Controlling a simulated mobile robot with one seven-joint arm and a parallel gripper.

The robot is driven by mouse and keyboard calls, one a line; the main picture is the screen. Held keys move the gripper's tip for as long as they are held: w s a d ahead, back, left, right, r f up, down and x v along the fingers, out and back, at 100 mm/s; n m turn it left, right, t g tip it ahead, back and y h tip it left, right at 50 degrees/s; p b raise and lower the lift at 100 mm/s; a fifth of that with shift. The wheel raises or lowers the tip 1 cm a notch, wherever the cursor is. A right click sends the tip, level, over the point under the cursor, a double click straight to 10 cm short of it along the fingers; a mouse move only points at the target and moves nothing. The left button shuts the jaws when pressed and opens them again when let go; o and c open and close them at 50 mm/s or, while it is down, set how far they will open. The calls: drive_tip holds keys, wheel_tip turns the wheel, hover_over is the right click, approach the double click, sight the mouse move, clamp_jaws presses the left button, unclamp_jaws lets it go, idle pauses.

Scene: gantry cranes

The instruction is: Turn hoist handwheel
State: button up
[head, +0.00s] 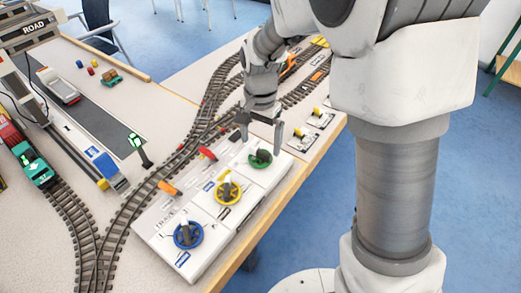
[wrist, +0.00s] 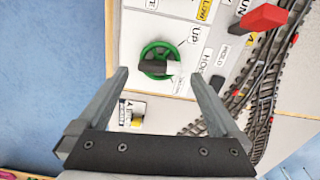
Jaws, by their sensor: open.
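A green handwheel (head: 260,159) with a dark grip knob sits at the far end of a white control panel (head: 205,262). In the wrist view the green handwheel (wrist: 147,53) lies just beyond the fingertips, near labels reading "UP" and a partly hidden word starting "HO". My gripper (head: 262,145) is open and empty, pointing down just above the green wheel. In the wrist view my gripper (wrist: 159,75) has its two fingers spread to either side of the wheel, apart from it.
A yellow handwheel (head: 228,193) and a blue handwheel (head: 188,234) sit nearer on the panel. A red lever (head: 207,153) and an orange lever (head: 168,187) line its left edge. Model tracks (head: 125,208) run along the left. The table's edge lies close on the right.

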sight(260, 150)
drive_tip(key=shift+f, duration=1.6)
drive_tip(key=c, duration=1.2)
drive_tip(key=shift+c, duration=0.2)
drive_tip(key=n+p, duration=0.1)
drive_tip(key=n, duration=0.3)
drive_tip(key=shift+r+n, duration=0.1)
drive_tip(key=shift+n, duration=0.2)
drive_tip(key=shift+n+p, duration=0.6)
drive_tip(key=shift+n, duration=1.4)
